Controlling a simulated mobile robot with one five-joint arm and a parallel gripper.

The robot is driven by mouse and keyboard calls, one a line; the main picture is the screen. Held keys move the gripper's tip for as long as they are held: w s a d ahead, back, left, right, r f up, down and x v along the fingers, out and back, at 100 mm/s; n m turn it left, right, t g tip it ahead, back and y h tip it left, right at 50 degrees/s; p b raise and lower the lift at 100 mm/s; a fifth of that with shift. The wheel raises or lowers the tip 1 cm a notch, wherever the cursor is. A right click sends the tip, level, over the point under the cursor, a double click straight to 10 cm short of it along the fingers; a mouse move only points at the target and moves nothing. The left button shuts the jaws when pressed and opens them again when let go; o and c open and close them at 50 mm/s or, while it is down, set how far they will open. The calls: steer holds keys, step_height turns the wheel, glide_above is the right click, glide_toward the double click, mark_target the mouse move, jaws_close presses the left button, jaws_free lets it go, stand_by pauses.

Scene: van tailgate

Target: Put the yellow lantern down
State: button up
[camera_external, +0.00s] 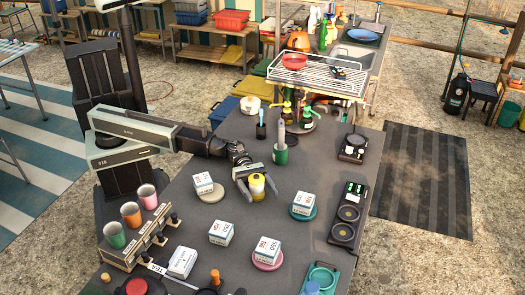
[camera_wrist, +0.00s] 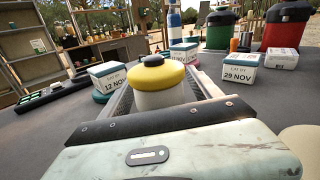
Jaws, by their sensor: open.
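The yellow lantern (camera_external: 257,186) stands upright on the dark grey tabletop (camera_external: 330,160), near the middle. In the wrist view the lantern (camera_wrist: 158,76) shows a yellow top with a black cap and a pale body. My gripper (camera_external: 257,187) is open, with one finger on each side of the lantern. In the wrist view the fingers also flank it. Whether either finger touches it I cannot tell. The lantern's foot is hidden behind my gripper in the wrist view.
White date boxes stand around it: one on a beige disc (camera_external: 211,196), one on a teal disc (camera_external: 302,214), one on a pink disc (camera_external: 267,262). A green cup (camera_external: 280,156) holding a grey tool stands behind. A cup rack (camera_external: 131,249) is front left.

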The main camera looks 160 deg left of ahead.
jaws_close()
steer(key=shift+r, duration=0.15)
step_height(320, 180, up, 10)
steer(key=p, duration=1)
